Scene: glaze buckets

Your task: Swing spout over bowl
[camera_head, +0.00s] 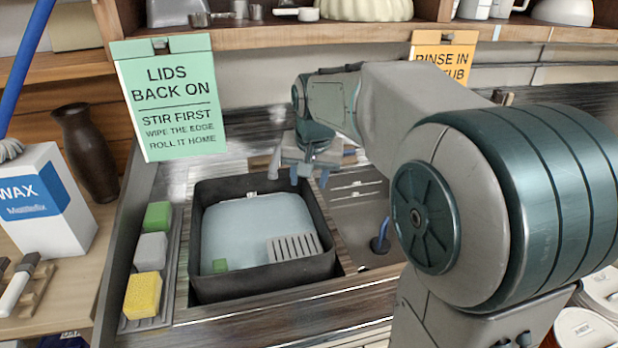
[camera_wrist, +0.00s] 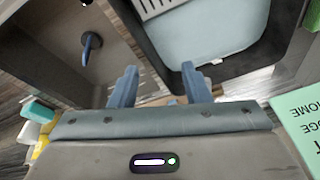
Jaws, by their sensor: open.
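My gripper (camera_head: 308,178) hangs over the back right of the sink, near the tub's rear right corner. In the wrist view its two blue fingers (camera_wrist: 159,84) are apart with nothing held between them. A pale grey upright piece (camera_head: 275,162) shows just left of my gripper; I cannot tell whether it is the spout. No spout is clearly seen in the wrist view. The dark tub (camera_head: 191,245) holds pale blue water (camera_head: 250,225) and fills the left basin; no other bowl shows in the sink.
Green, grey and yellow sponges (camera_head: 143,295) lie on a rack left of the tub. A green sign (camera_head: 168,98) and an orange sign (camera_head: 440,52) hang from the shelf (camera_head: 260,36) above. A wax box (camera_head: 45,205) and brown vase (camera_head: 85,155) stand left.

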